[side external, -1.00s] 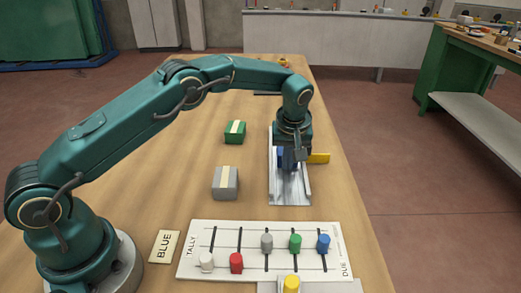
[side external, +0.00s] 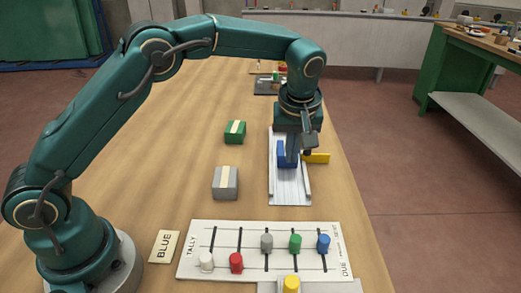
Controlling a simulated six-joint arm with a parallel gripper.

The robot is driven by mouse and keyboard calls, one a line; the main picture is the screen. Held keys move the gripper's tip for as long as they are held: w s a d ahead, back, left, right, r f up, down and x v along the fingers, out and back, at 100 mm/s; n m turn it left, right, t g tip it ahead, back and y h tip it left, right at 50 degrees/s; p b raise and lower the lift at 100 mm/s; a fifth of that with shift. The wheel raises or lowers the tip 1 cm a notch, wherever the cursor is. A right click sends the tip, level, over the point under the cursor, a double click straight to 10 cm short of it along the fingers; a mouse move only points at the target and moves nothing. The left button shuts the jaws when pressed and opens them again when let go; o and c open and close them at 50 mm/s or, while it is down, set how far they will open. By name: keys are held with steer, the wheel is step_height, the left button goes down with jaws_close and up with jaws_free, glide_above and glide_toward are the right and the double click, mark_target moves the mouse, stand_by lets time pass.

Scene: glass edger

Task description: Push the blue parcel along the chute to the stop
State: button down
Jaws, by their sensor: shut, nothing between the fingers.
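The blue parcel (side external: 282,156) sits in the pale metal chute (side external: 290,189), in its middle-to-far part. My gripper (side external: 293,158) is shut and empty, pointing down at the near right side of the parcel. Its fingers cover part of the parcel, and I cannot tell whether they touch it. A yellow bar (side external: 317,158) sticks out at the chute's right side, level with the parcel. The chute's far end is partly behind my gripper, and I cannot make out the stop.
A green parcel (side external: 235,132) and a grey parcel (side external: 225,183) stand left of the chute. A dark tray (side external: 268,87) lies farther back. The table's right edge is close to the chute.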

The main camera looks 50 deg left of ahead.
mark_target(281, 163)
steer(key=s+d+m+t+y, duration=0.2)
steer(key=m, duration=1.6)
steer(key=s+d+m+t+y, duration=0.2)
steer(key=m, duration=1.6)
steer(key=x, duration=0.9)
steer(key=shift+w+a, duration=1.45)
steer(key=shift+w, duration=0.05)
